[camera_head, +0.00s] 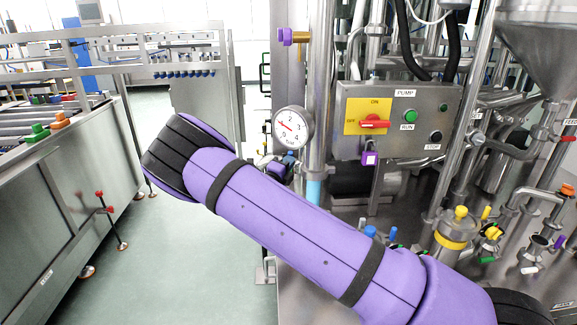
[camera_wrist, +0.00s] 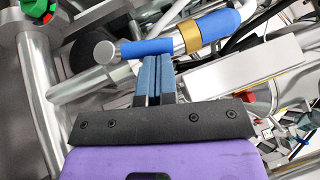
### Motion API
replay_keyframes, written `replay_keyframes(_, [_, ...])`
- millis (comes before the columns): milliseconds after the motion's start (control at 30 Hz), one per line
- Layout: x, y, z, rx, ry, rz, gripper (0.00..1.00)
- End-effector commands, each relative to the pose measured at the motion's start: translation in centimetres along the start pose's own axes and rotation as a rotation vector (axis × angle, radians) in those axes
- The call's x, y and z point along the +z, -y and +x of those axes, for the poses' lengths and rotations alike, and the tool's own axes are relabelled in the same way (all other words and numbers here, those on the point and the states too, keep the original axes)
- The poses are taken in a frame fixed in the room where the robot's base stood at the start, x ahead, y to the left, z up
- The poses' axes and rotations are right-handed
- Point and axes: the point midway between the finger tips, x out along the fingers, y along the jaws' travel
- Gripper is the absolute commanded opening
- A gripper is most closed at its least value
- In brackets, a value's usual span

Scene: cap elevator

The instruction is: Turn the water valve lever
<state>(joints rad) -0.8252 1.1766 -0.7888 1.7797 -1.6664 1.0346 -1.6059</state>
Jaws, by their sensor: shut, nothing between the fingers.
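A blue lever-like handle (camera_wrist: 147,48) with a grey rounded end shows in the wrist view. It runs to the right toward a blue pipe section (camera_wrist: 217,24) with a brass band (camera_wrist: 187,36). I take this handle as the water valve lever, but no label is readable. My gripper (camera_wrist: 156,62) is shut and empty, its blue-grey fingertips close below the handle. I cannot tell whether they touch it. In the head view a blue sleeve (camera_head: 313,191) shows on the upright pipe. The lever and my fingers are not clear there, behind my purple arm.
A pressure gauge (camera_head: 292,127) sits beside the upright pipe. A control box (camera_head: 397,119) with a yellow and red switch is to its right. A green and red fitting (camera_wrist: 40,10) and metal pipes crowd the wrist view's left side. Open floor (camera_head: 150,250) lies at left.

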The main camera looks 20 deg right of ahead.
Motion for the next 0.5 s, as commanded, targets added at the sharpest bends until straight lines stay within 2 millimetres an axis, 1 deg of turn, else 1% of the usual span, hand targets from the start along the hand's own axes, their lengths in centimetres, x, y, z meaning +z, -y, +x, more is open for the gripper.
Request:
replay_keyframes(100, [0.2, 0.5, 0.6, 0.067, -0.004, -0.040, 0.00])
replay_keyframes(233, [0.5, 0.7, 0.9, 0.134, -0.002, -0.086, 0.00])
replay_keyframes(500, [0.8, 0.8, 1.4, 0.130, -0.001, -0.087, 0.00])
